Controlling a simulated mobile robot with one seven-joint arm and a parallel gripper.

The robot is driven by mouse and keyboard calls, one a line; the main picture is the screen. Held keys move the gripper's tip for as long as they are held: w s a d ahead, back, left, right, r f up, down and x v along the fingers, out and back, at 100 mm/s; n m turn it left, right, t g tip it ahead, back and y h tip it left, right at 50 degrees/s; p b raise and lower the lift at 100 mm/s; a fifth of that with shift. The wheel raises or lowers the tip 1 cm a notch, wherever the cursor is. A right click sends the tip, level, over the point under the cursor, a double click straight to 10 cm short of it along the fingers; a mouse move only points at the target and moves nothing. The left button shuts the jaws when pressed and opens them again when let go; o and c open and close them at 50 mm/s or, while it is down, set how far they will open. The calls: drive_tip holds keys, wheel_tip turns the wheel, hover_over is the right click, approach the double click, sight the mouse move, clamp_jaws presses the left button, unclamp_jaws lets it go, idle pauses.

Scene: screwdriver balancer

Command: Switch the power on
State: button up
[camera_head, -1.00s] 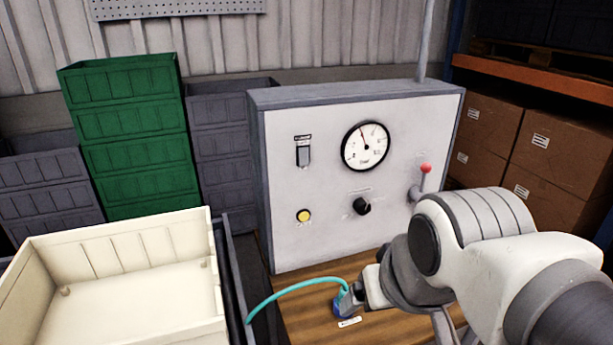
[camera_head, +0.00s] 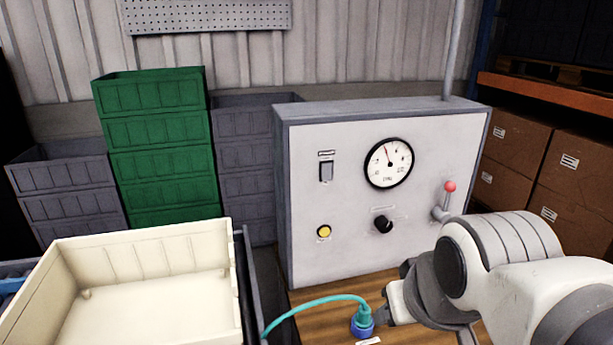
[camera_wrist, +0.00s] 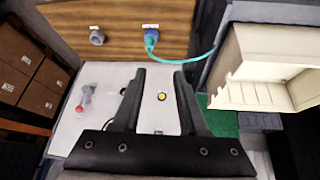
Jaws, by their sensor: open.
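A grey-white control panel (camera_head: 345,255) stands on the wooden bench. The rocker's position is too small to tell. A blue plug (camera_head: 362,322) with a teal cable (camera_head: 310,305) stands upright on the bench. My gripper (camera_wrist: 161,72) is open and empty, apart from the plug. In the wrist view the yellow button (camera_wrist: 162,96) shows between the fingers; the rocker is not visible.
A cream crate (camera_head: 140,255) stands at front left, beside the bench (camera_head: 310,320). Stacked green crates (camera_head: 160,160) and grey crates stand behind. Cardboard boxes (camera_head: 510,150) fill a shelf at right. A grey round fitting (camera_wrist: 97,36) is on the bench in the wrist view.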

drive_tip(key=w+n, duration=0.1)
drive_tip(key=w, duration=0.1)
drive_tip(key=w+d+n+t+b, duration=0.1)
drive_tip(key=w, duration=0.1)
drive_tip(key=w+d+n+t, duration=0.1)
drive_tip(key=w, duration=0.1)
drive_tip(key=shift+w+d+h, duration=0.1)
drive_tip(key=shift+w+h, duration=0.2)
drive_tip(key=shift+h, duration=0.1)
clamp_jaws()
drive_tip(key=w+a+r+n+t+y+b, duration=0.2)
drive_tip(key=w+n+t, duration=0.6)
drive_tip(key=w+n, duration=0.8)
drive_tip(key=shift+w+a+n+y+b, duration=0.3)
drive_tip(key=shift+a+y+b, duration=0.2)
drive_tip(key=shift+y+b, duration=0.8)
